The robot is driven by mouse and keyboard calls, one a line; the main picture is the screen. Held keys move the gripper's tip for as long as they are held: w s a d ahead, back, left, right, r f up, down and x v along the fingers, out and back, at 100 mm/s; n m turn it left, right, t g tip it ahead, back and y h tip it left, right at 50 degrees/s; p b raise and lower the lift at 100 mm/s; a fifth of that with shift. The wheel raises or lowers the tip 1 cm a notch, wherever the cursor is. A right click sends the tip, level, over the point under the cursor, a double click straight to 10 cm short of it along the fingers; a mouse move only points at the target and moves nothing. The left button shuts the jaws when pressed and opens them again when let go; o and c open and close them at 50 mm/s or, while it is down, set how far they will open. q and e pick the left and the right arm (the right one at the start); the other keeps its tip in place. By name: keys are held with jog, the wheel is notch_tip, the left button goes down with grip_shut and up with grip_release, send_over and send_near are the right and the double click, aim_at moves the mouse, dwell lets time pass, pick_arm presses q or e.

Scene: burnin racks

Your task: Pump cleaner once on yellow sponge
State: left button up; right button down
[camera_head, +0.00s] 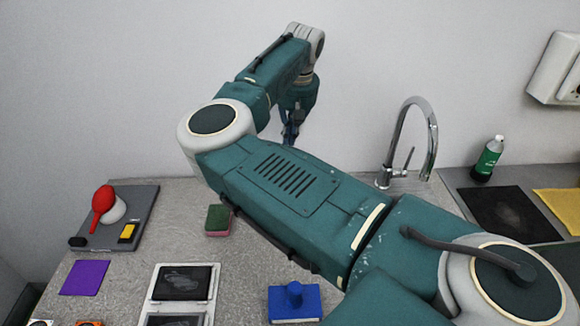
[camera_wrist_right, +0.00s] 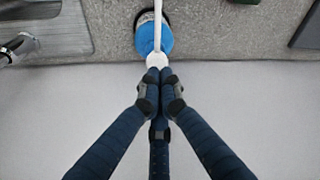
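In the right wrist view, a blue bottle (camera_wrist_right: 153,36) with a white pump (camera_wrist_right: 157,60) stands on the grey counter, partly cut off by the top edge. My right gripper (camera_wrist_right: 160,78) has its dark blue fingers drawn together, tips at the white pump head. I cannot tell whether they grip it or only touch it. In the head view the right gripper (camera_head: 290,138) hangs behind my arm, and the bottle is hidden. A green and pink sponge (camera_head: 218,220) lies on the counter. No clearly yellow sponge shows; a small yellow block (camera_head: 128,232) is on the grey tray. My left gripper is out of view.
The grey tray (camera_head: 143,212) also holds a red bulb blower (camera_head: 102,203). A purple cloth (camera_head: 84,277), a blue handled block (camera_head: 293,301) and framed panels (camera_head: 184,284) lie in front. A faucet (camera_head: 430,140), green bottle (camera_head: 488,158) and yellow cloth (camera_head: 562,206) are right.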

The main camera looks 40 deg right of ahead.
jog(key=shift+f, duration=0.15)
jog(key=shift+f+b, duration=1.45)
jog(key=shift+f, duration=0.05)
jog(key=shift+s, duration=0.1)
jog(key=shift+r+p, duration=0.35)
jog(key=shift+r, duration=0.15)
jog(key=shift+r+p, duration=0.45)
jog(key=shift+r, duration=0.55)
jog(key=shift+r, duration=0.1)
jog(key=shift+r+p, duration=1.5)
jog(key=shift+r, duration=1.45)
